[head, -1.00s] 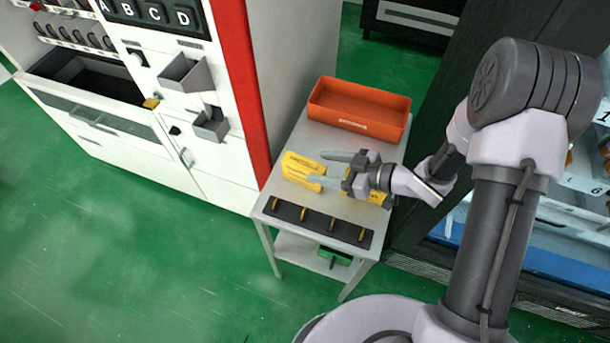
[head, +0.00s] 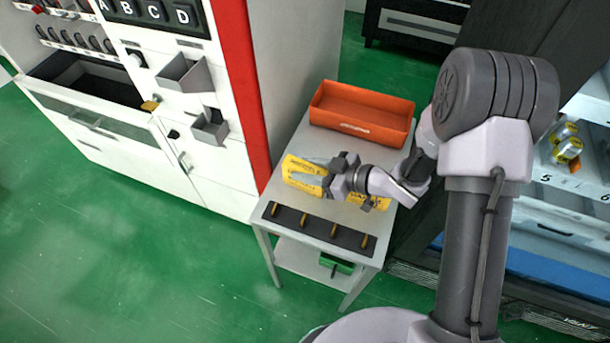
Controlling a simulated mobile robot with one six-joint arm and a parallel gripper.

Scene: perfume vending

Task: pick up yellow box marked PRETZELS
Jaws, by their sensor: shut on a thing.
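The yellow box with dark lettering (head: 303,168) is on the small grey table, left of centre. Its lettering is too small to read for certain. My gripper (head: 318,174) reaches in from the right and is shut on this box, with its fingers along the box's sides. A second yellow box (head: 368,201) is partly hidden beneath and behind my gripper, to the right. I cannot tell whether the held box is raised off the table.
An orange tray (head: 362,127) stands at the back of the table (head: 309,253). A dark strip with several yellow hooks (head: 318,228) lies along the front. A white vending machine (head: 222,165) with a red edge stands at left. An open-looking shelved cabinet (head: 570,205) is at right.

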